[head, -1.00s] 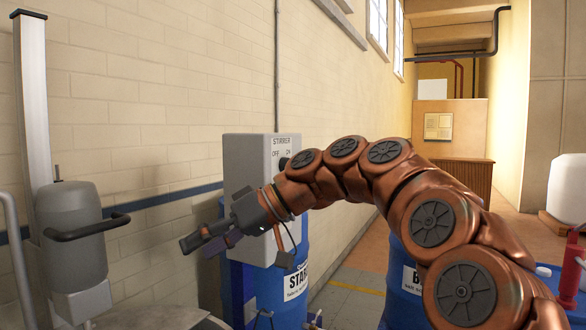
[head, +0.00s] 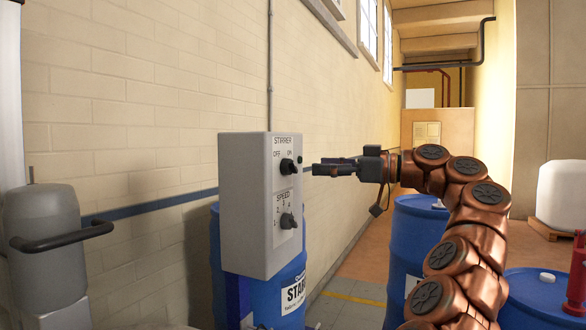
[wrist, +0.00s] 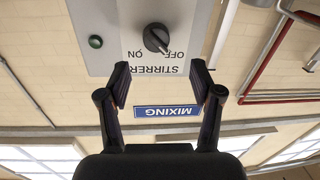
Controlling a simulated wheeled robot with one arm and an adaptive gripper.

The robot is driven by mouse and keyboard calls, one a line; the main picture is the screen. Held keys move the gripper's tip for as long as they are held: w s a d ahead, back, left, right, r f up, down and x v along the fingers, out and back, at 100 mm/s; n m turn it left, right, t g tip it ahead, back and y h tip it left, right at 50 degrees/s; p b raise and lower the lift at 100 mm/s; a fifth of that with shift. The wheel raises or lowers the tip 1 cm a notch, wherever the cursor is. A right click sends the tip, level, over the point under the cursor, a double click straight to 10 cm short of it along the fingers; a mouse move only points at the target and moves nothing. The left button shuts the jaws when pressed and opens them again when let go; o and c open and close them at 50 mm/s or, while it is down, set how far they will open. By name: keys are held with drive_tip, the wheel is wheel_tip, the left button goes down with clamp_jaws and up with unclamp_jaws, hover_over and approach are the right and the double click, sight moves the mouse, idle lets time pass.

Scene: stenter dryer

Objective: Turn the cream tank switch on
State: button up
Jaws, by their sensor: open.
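A grey control box (head: 240,205) marked STIRRER stands above a blue drum. Its upper black rotary switch (head: 287,166) sits under OFF and ON labels. In the upside-down wrist view the switch (wrist: 157,38) has its pale mark turned toward OFF. A dark green lamp (wrist: 96,42) is near ON. My gripper (head: 316,167) is level with the switch, just right of it in the head view, and appears apart from it. In the wrist view its open, empty fingers (wrist: 162,88) point at the box face below the switch in the picture. No cream tank label is readable.
A lower SPEED knob (head: 287,220) is on the same box. The blue drum (head: 275,300) is below, with more blue drums (head: 408,240) at right. A grey vessel with a black handle (head: 45,235) stands at left. A blue MIXING sign (wrist: 167,111) shows between the fingers.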

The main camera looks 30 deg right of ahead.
sight(290, 167)
drive_tip(key=x, duration=0.7)
drive_tip(key=shift+w, duration=0.3)
drive_tip(key=shift+c, duration=0.3)
drive_tip(key=c, duration=1.1)
